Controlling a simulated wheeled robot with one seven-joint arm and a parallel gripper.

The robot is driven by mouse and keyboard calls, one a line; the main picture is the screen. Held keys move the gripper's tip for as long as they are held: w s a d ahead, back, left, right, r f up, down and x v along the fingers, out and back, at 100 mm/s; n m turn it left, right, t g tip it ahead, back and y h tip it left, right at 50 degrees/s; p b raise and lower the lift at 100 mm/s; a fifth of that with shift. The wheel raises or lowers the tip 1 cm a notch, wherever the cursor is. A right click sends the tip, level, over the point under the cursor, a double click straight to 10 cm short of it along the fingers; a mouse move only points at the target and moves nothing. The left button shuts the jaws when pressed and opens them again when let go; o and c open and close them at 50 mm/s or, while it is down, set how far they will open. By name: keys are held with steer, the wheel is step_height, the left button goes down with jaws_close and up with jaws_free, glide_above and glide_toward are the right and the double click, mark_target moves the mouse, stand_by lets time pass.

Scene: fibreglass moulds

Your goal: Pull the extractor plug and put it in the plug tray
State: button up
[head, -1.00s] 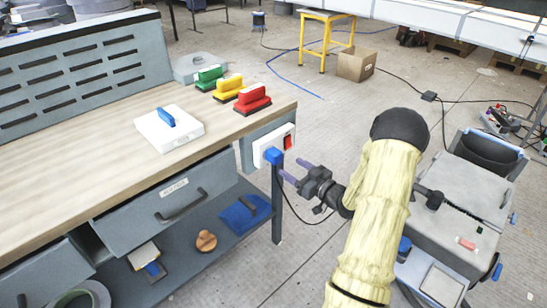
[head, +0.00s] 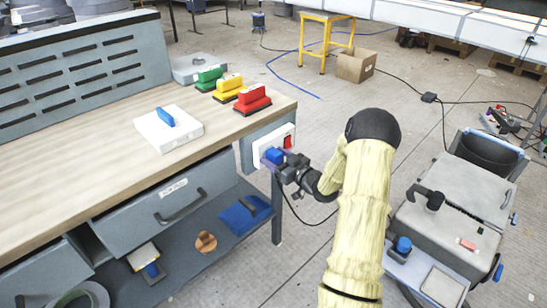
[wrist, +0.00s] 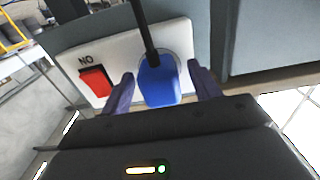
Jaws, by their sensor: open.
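The blue extractor plug (head: 273,156) sits in a white socket plate (head: 261,147) on the end of the workbench. In the wrist view the plug (wrist: 158,84) shows large, with a dark cable rising from it. My gripper (head: 277,161) is at the plug. In the wrist view its two purple fingers (wrist: 163,88) are open, one on each side of the plug, with small gaps showing. I cannot tell for sure which thing is the plug tray; a shallow pale tray (head: 441,284) shows at the lower right.
A red switch (wrist: 96,82) marked "NO" is beside the plug. Green, yellow and red (head: 253,99) handled blocks stand on the bench top (head: 90,150). A drawer (head: 170,196) and a lower shelf with a blue item (head: 238,218) lie below.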

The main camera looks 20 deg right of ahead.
mark_target(279, 160)
stand_by(0.9)
jaws_close()
steer(key=shift+v, duration=2.45)
steer(key=shift+s+d, duration=0.15)
steer(key=shift+s, duration=0.35)
